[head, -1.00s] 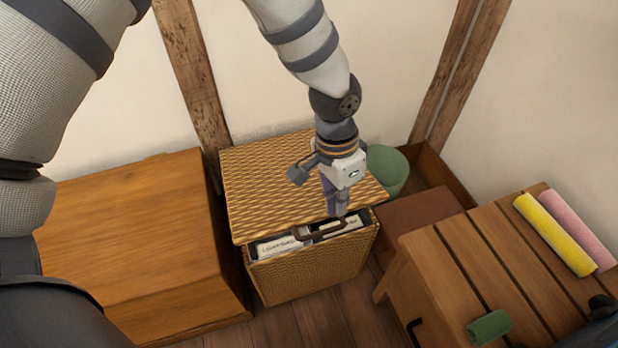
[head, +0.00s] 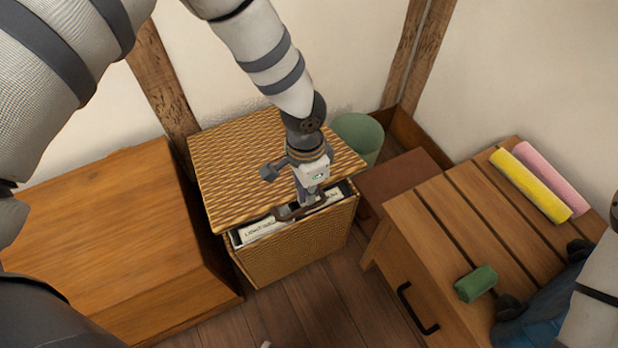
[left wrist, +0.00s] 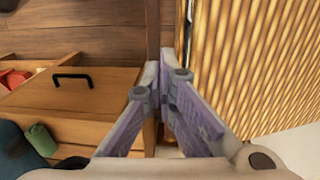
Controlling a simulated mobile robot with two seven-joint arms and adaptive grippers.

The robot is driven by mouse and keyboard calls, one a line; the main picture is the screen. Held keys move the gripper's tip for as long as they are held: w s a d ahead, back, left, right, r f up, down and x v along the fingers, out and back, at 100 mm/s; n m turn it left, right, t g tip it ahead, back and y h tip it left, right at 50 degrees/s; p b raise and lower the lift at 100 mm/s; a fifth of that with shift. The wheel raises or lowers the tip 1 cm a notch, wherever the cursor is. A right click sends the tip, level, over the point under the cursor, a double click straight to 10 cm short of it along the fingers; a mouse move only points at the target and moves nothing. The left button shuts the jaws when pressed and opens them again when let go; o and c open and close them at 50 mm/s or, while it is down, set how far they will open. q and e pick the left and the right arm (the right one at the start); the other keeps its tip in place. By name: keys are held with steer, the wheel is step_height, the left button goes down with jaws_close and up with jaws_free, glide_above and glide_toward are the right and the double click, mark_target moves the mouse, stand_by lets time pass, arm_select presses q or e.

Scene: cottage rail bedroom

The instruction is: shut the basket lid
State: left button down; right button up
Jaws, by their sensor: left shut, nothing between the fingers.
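The wicker basket (head: 290,250) stands on the floor against the wall. Its woven lid (head: 235,165) covers most of the top but stands a little raised at the front, where a dark gap shows pale labelled contents (head: 262,230). A brown loop handle (head: 290,214) sits at the lid's front edge. My left gripper (head: 307,200) is shut and empty over the front edge, close beside the handle; whether it touches is unclear. In the left wrist view its fingertips (left wrist: 164,65) meet beside woven wicker (left wrist: 250,60).
A wooden chest (head: 100,220) stands left of the basket. A green bin (head: 357,135) is behind at right. A slatted wooden bench (head: 450,225) at right holds yellow (head: 530,182) and pink (head: 555,178) rolls and a green roll (head: 476,284). Floorboards in front are clear.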

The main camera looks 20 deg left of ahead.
arm_select(q)
steer(key=shift+f, duration=0.3)
